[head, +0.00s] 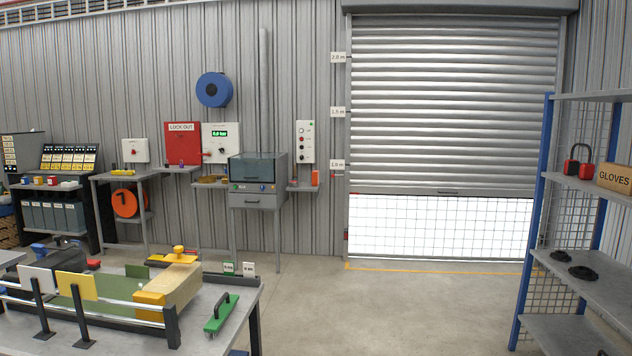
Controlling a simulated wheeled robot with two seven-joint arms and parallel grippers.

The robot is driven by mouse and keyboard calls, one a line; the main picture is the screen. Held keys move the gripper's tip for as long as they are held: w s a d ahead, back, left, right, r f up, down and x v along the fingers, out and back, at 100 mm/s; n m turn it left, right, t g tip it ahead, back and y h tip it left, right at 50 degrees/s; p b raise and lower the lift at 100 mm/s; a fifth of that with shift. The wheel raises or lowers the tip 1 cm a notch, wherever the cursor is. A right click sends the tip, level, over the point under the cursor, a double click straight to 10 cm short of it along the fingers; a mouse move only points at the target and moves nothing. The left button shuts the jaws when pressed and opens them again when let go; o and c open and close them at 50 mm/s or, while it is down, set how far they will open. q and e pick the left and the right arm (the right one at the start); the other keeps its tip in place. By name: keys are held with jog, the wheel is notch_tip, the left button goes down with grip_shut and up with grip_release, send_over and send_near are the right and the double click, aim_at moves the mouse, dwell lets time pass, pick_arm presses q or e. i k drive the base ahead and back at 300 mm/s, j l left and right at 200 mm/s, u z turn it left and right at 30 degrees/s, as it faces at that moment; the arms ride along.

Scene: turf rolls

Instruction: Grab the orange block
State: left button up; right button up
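No thing is plainly an orange block. A small upright orange object (315,177) stands on the little wall shelf under the white control panel; it is too small to tell its exact shape. Neither of my grippers shows in the head view.
A blue-framed shelf rack (570,250) stands at the right. Side tables line the back wall. Open floor (400,310) lies between, before a partly raised roller door (450,110).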

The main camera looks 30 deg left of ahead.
aim_at(315, 178)
jog(key=u, duration=0.5)
jog(key=i, duration=8.15)
jog(key=j+u, duration=0.05)
jog(key=j, duration=0.4)
